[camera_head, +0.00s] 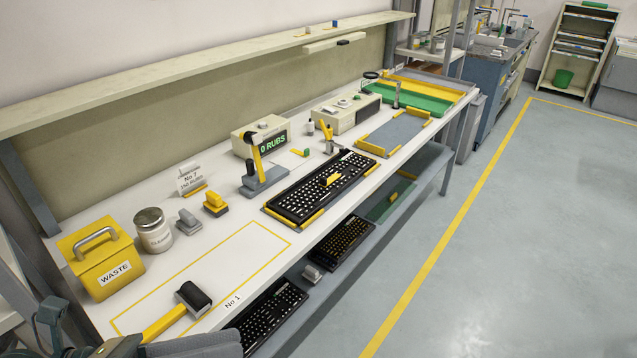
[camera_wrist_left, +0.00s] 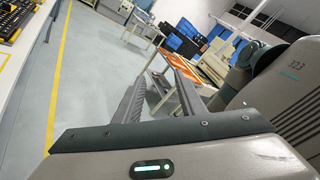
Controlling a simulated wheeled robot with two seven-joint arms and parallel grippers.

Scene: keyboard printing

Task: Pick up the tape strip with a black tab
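A small black tab (camera_head: 343,42) shows on a pale bar under the high shelf at the back of the bench in the head view. The strip it would belong to is too small to make out. Another small strip with a green tab (camera_head: 302,153) lies on the bench. My left gripper (camera_wrist_left: 157,75) shows in the left wrist view with its two grey fingers apart and nothing between them. It points over the floor, away from the tab. In the head view only dark parts of my left arm show at the bottom left. My right gripper is not in view.
The bench holds a yellow waste bin (camera_head: 103,265), a lidded jar (camera_head: 153,232), a black-headed roller (camera_head: 190,297), a keyboard (camera_head: 300,203), a counter box (camera_head: 262,132) and a green tray (camera_head: 425,100). The high shelf (camera_head: 210,62) overhangs the back. The floor at right is clear.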

